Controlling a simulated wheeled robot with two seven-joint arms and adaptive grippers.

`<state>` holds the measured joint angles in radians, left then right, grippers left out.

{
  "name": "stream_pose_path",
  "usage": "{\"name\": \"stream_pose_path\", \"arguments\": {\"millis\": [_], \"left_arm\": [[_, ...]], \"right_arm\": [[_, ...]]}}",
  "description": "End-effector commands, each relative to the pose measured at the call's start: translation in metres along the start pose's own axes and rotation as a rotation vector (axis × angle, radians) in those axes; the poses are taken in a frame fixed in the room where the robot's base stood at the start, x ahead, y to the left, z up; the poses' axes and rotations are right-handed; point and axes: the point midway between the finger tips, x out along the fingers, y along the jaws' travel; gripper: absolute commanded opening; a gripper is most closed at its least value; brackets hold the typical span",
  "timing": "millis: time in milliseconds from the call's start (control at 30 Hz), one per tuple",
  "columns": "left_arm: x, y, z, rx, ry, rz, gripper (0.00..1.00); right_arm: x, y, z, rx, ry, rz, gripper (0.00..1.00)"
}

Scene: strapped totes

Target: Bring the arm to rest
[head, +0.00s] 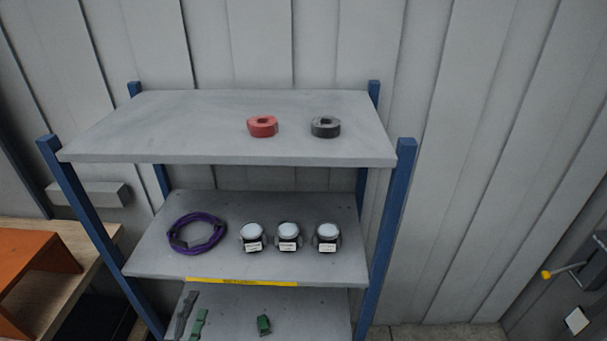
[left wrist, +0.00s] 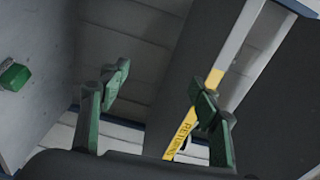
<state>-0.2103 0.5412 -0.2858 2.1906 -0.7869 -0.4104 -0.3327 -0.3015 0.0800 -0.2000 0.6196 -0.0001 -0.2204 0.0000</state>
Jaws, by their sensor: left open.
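My left gripper (head: 192,317) shows at the bottom of the head view, in front of the lower part of the rack; the rest of my left arm is out of the picture. In the left wrist view the green fingers of this gripper (left wrist: 158,80) stand apart, with nothing between them. Behind them is a bar with a yellow label (left wrist: 182,132). My right gripper is in neither view.
A blue-posted rack (head: 403,190) holds a red roll (head: 262,126) and black roll (head: 326,127) on top. The middle shelf bears a purple coil (head: 196,233) and three white-topped items (head: 288,237). A green block (head: 264,324) lies lower. An orange object (head: 35,268) is left.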

Motion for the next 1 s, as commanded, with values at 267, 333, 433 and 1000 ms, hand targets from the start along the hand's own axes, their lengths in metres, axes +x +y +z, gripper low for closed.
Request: {"name": "stream_pose_path", "arguments": {"millis": [267, 333, 433, 1000], "left_arm": [[-0.106, 0.130, 0.103, -0.675, -0.569, 0.357, 0.57], [-0.139, 0.161, 0.106, -0.799, -0.680, 0.445, 0.57], [-0.179, 0.193, 0.102, -0.929, -0.799, 0.549, 0.57], [-0.302, 0.281, 0.050, -1.253, -1.133, 0.904, 0.57]], "right_arm": [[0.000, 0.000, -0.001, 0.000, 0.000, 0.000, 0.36], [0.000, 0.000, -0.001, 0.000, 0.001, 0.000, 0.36], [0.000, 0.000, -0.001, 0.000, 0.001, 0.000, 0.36], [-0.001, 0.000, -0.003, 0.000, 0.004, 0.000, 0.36]]}}
